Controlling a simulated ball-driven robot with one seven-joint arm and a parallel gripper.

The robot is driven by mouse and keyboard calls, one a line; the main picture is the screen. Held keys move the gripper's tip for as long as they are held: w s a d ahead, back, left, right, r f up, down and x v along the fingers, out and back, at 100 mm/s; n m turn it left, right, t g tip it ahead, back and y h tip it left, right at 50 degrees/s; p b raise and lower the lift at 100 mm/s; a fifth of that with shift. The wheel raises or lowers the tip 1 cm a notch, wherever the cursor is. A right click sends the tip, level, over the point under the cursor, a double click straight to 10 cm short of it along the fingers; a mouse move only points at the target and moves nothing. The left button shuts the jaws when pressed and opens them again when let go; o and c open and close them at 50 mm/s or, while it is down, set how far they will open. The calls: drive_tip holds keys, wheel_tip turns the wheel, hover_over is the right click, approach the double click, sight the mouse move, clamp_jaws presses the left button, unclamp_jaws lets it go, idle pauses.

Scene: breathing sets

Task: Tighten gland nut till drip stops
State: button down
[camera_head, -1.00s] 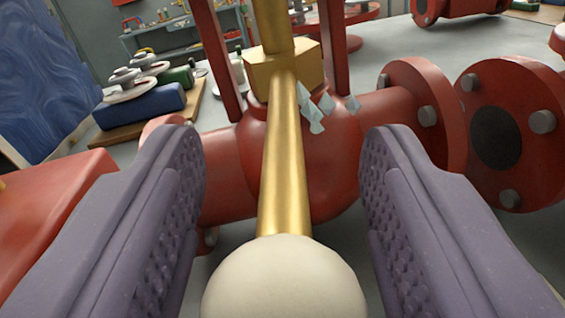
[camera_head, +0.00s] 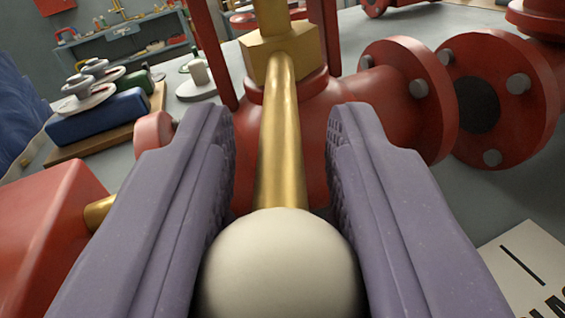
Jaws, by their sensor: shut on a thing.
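The brass hexagonal gland nut (camera_head: 287,55) sits on top of the red valve body (camera_head: 310,125), around the brass stem (camera_head: 271,12). A brass handle (camera_head: 281,150) runs from the nut toward me and ends in a cream ball knob (camera_head: 282,265). My gripper (camera_head: 280,125) is shut on the ball knob, with one purple ridged finger on each side of it and the handle between the fingers. No water drops show around the nut now. The far side of the nut is hidden.
A red bolted flange (camera_head: 410,95) and an open red pipe end (camera_head: 510,95) stand at right. A red box-like part (camera_head: 45,235) is at left. A white printed sheet (camera_head: 530,265) lies at lower right. A blue block (camera_head: 97,115) rests at left.

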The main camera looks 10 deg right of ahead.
drive_tip(key=c, duration=0.9)
unclamp_jaws()
drive_tip(key=shift+o, duration=0.2)
drive_tip(key=shift+s, duration=0.1)
drive_tip(key=p+v, duration=0.1)
drive_tip(key=v, duration=0.6)
drive_tip(key=shift+s+a+p, duration=0.15)
drive_tip(key=shift+s+p, duration=0.2)
